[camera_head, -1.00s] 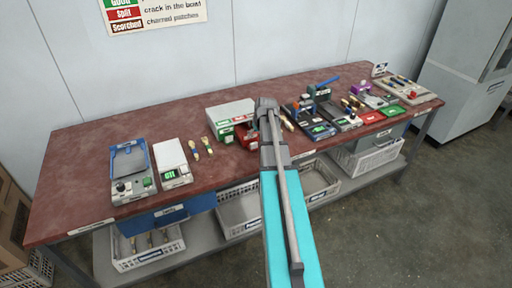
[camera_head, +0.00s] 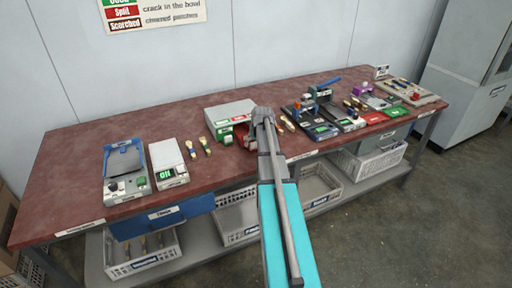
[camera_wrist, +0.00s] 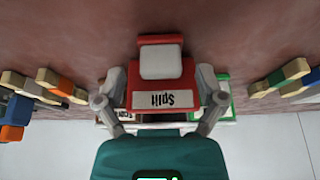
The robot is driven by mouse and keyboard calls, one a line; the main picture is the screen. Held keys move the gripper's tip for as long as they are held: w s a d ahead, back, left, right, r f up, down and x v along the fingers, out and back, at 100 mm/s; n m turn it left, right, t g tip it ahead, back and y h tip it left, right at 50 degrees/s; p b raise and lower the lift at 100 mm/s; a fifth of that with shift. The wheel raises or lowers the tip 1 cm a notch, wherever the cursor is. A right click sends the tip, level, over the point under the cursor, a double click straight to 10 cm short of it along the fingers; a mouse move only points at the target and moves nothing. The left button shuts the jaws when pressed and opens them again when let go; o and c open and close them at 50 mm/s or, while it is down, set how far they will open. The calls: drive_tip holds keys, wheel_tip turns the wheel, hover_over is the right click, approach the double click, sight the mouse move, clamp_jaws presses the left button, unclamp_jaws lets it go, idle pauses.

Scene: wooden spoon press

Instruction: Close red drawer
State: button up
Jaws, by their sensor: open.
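The red drawer (camera_wrist: 128,84), with a white label reading "Split" upside down, stands out from a pale box in the wrist view. A pale squarish patch shows on its top and a red bar at its outer end. My gripper (camera_wrist: 161,88) is open, with one finger on each side of the red drawer; I cannot tell whether they touch it. In the head view, a bit of the red drawer (camera_head: 242,136) shows beside the green drawer (camera_head: 225,136) of the box (camera_head: 229,110). My arm hides most of it.
Spoons (camera_head: 205,146) and a white scale (camera_head: 168,163) lie left of the box on the red-brown table (camera_head: 80,157). Devices (camera_head: 314,127) stand close on the right. In the wrist view, spoons (camera_wrist: 282,76) flank the box.

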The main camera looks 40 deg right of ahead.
sight(245, 132)
drive_tip(key=shift+w+f+b, duration=0.2)
drive_tip(key=shift+f+b, duration=0.15)
drive_tip(key=shift+f, duration=0.2)
clamp_jaws()
drive_tip(key=w, duration=0.3)
drive_tip(key=w+d, duration=0.1)
drive_tip(key=w, duration=0.2)
drive_tip(key=w+d, duration=0.1)
drive_tip(key=w, duration=0.2)
drive_tip(key=shift+w+d, duration=0.2)
unclamp_jaws()
drive_tip(key=shift+w, duration=0.1)
idle(0.4)
